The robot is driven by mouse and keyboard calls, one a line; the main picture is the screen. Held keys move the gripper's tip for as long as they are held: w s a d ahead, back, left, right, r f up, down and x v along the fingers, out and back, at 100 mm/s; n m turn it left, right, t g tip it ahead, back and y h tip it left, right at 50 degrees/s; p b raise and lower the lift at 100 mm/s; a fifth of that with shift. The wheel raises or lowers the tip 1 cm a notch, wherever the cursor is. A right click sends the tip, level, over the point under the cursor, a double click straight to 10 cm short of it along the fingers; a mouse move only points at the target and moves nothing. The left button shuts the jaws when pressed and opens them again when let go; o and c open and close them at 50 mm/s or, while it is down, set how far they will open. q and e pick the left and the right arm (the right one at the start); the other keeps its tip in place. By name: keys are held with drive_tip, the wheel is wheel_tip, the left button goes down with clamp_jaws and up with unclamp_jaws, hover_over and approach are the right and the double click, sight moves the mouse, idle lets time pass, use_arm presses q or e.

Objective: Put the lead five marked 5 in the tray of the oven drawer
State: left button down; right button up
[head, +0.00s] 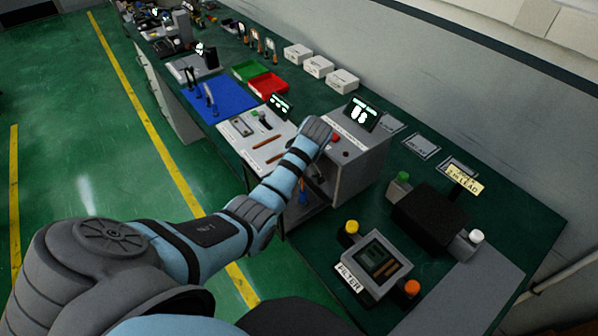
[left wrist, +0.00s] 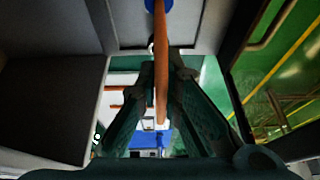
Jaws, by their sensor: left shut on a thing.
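My left gripper (left wrist: 162,78) is shut on a brown rod-like lead (left wrist: 161,45), seen lengthwise between the dark green fingers in the left wrist view. A blue part (left wrist: 158,4) shows at its far end; no 5 is readable on it. In the head view my left arm reaches to the grey oven box (head: 363,160) with a lit display, and the gripper is mostly hidden beneath the wrist at its open front. Grey walls surround the gripper in the left wrist view. I cannot make out the drawer's tray. My right gripper is out of view.
A white board (head: 255,138) with brown rods lies left of the oven. A blue mat (head: 218,97), a red tray (head: 268,85) and a green tray (head: 250,70) are beyond. A filter unit (head: 376,263) and a black block (head: 432,214) stand at right.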

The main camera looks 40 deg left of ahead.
use_arm(q)
drive_tip(key=shift+f, duration=0.75)
drive_tip(key=c, duration=1.8)
unclamp_jaws()
drive_tip(key=shift+o, duration=0.2)
